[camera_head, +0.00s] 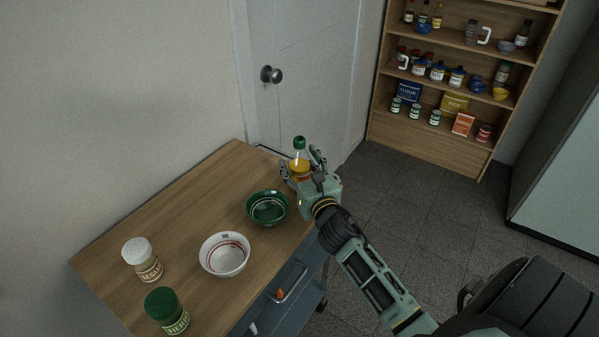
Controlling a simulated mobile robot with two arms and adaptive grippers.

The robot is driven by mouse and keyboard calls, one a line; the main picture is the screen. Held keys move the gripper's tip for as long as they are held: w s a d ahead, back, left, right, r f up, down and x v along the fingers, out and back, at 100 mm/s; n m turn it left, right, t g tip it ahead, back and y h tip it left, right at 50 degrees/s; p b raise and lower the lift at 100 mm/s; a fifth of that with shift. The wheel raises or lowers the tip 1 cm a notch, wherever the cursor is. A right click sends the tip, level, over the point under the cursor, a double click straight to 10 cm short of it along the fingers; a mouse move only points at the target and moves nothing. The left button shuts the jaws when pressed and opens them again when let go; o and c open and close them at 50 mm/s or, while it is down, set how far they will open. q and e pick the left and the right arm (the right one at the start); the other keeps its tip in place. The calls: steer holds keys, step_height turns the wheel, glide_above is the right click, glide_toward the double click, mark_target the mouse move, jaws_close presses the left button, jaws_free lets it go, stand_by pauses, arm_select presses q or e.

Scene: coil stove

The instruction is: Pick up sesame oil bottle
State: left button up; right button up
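A bottle with a green cap and amber contents (299,167), which fits the sesame oil bottle, is upright at the far right end of the wooden-topped cart. Its label cannot be read. My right gripper (302,168) is at the bottle, with one finger on its left side and one on its right. The hand hides the bottle's lower part, so I cannot tell whether the fingers touch it or whether it stands on the top. My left gripper is not in view.
A green bowl (267,208) and a white bowl (224,255) stand on the cart top (185,215), near the gripper. A white-capped sesame jar (142,259) and a green-capped jar (167,311) are nearer. A stocked shelf (420,145) and a door (305,75) are behind.

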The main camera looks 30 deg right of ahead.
mark_target(305, 150)
steer(key=c, duration=1.1)
steer(key=shift+r, duration=0.1)
steer(key=shift+c, duration=0.8)
steer(key=shift+r, duration=0.6)
steer(key=r, duration=0.2)
steer(key=d+r+p, duration=0.1)
steer(key=shift+s+d+r, duration=0.15)
steer(key=shift+r, duration=0.2)
steer(key=s+d+r, duration=0.3)
steer(key=d+r, duration=0.3)
steer(key=d, duration=0.3)
steer(key=shift+s+d, duration=0.15)
steer(key=shift+d, duration=0.25)
